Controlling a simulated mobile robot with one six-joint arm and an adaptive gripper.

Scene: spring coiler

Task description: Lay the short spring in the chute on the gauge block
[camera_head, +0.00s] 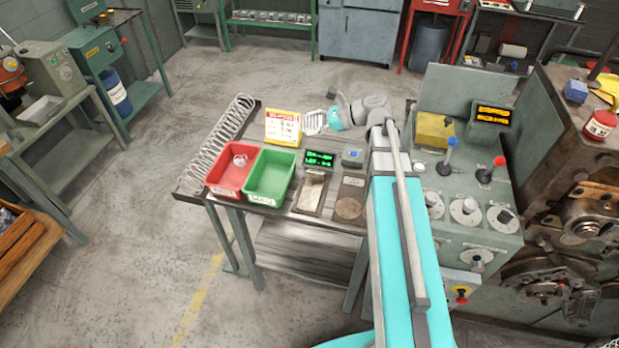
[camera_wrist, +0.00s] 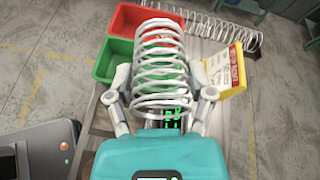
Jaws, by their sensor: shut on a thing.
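My gripper (camera_head: 325,121) is shut on a short silvery coil spring (camera_head: 312,124) above the far side of the workbench. In the wrist view the spring (camera_wrist: 160,50) sits between the two grey fingers (camera_wrist: 162,98), with its coils reaching away from the gripper. I cannot clearly make out the gauge block or its chute. A small framed tray (camera_head: 311,193) and a grey-brown plate with a round disc (camera_head: 350,194) lie at the bench's near right. A green-lit display (camera_head: 319,159) stands behind the tray.
A red bin (camera_head: 217,179) with a small coil inside and a green bin (camera_head: 270,177) stand at the bench's left. A very long spring (camera_head: 219,140) lies along the left edge. A yellow sign (camera_head: 283,128) stands close to the held spring. The coiler machine (camera_head: 465,190) is at right.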

